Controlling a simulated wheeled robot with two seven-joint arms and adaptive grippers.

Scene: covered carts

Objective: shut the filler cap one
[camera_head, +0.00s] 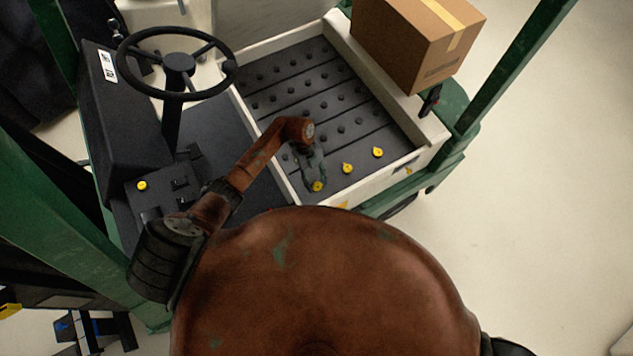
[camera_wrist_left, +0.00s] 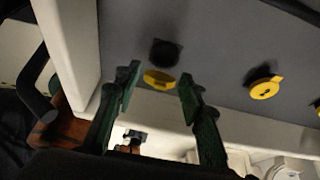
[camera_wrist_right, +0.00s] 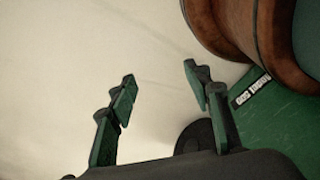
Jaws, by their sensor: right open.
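Three yellow filler caps lie along the near edge of the cart's dark ribbed battery top: the left cap (camera_head: 317,187), the middle cap (camera_head: 347,168) and the right cap (camera_head: 377,152). None is visibly labelled as one. My left gripper (camera_head: 314,172) is over the left cap. In the left wrist view my left gripper (camera_wrist_left: 158,84) is open, with that yellow cap (camera_wrist_left: 159,80) between and just beyond its fingertips; I cannot tell whether they touch. My right gripper (camera_wrist_right: 160,77) is open and empty above the pale floor.
A white rim (camera_head: 408,160) borders the battery bay. A cardboard box (camera_head: 405,45) stands on its right side. A steering wheel (camera_head: 180,62) and green posts (camera_head: 520,65) flank the bay. Open floor (camera_head: 560,200) lies to the right.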

